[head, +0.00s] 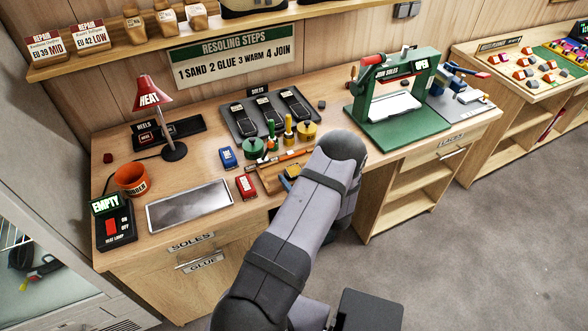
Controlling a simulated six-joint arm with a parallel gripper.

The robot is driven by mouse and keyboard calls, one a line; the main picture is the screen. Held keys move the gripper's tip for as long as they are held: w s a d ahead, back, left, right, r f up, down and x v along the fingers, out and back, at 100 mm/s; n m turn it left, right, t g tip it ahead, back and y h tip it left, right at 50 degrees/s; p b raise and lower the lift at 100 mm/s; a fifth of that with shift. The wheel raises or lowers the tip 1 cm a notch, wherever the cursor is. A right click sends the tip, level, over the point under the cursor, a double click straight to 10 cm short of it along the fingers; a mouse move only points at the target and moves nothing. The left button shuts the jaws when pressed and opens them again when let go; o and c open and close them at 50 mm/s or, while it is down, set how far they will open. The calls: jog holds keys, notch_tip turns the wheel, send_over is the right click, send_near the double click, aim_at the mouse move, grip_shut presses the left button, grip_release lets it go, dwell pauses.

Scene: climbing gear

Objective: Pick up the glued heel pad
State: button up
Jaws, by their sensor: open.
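No heel pad can be told for certain as the glued one. A black board (170,133) marked HEELS lies at the back left of the bench, behind the red heat lamp (152,95). A dark piece with a red mark (147,138) lies on it, too small to tell whether it bears glue. A small dark block (321,104) lies right of the soles board. My grey arm (300,210) reaches up over the bench's front edge. My gripper is hidden beyond the arm's bend, so its jaws and anything between them do not show.
A metal tray (189,207), an orange pot (131,180) and a heater box (112,220) reading EMPTY stand at the front left. Soles lie on a dark board (242,126). Glue pots and a wooden tool rack crowd the middle. A green press (400,100) stands right.

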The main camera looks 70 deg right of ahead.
aim_at(296, 175)
jog(key=shift+x, duration=0.8)
jog(key=c, duration=1.2)
jog(key=shift+o, duration=0.2)
jog(key=shift+r, duration=0.15)
notch_tip(296, 175, up, 10)
jog(key=b, duration=0.2)
jog(key=shift+b, duration=0.4)
